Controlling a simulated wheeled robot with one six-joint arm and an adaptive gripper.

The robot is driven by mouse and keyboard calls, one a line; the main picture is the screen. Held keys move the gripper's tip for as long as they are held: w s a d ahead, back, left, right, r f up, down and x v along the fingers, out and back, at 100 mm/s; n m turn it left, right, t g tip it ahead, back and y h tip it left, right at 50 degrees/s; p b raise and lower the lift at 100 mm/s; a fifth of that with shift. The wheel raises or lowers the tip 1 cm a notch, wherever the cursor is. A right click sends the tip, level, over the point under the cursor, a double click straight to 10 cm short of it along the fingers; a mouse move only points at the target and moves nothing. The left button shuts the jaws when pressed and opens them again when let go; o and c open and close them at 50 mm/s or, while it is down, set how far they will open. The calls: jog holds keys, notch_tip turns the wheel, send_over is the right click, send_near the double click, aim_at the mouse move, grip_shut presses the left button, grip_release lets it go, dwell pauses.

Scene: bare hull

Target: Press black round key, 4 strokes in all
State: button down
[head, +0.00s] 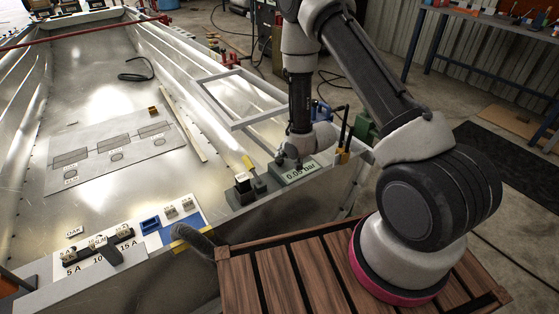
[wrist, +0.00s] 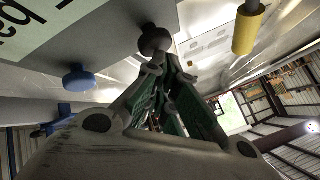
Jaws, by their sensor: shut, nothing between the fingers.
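A black round key (wrist: 155,40) sticks out on a short stem from the panel in the wrist view. My gripper (wrist: 160,68) is shut and empty, with its fingertips right at the black key; I cannot tell whether they touch it. In the head view my gripper (head: 287,160) points down beside the display box (head: 298,173), which reads about 0.05 bar. There the black key cannot be made out. A blue round key (wrist: 78,78) sits left of the black key in the wrist view. Part of the display (wrist: 50,22) shows at the upper left.
A yellow cylinder (wrist: 250,28) hangs right of the fingers in the wrist view. A grey block with a dark knob (head: 243,182) stands left of the display box. A white board with fuse holders (head: 98,246) lies further left. A slatted wooden surface (head: 290,280) is in front.

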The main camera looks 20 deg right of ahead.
jog(key=shift+f, duration=0.7)
dwell(0.5)
dwell(0.3)
jog(key=shift+r, duration=1.3)
jog(key=shift+r, duration=2.5)
notch_tip(320, 180, up, 4)
jog(key=shift+f, duration=0.15)
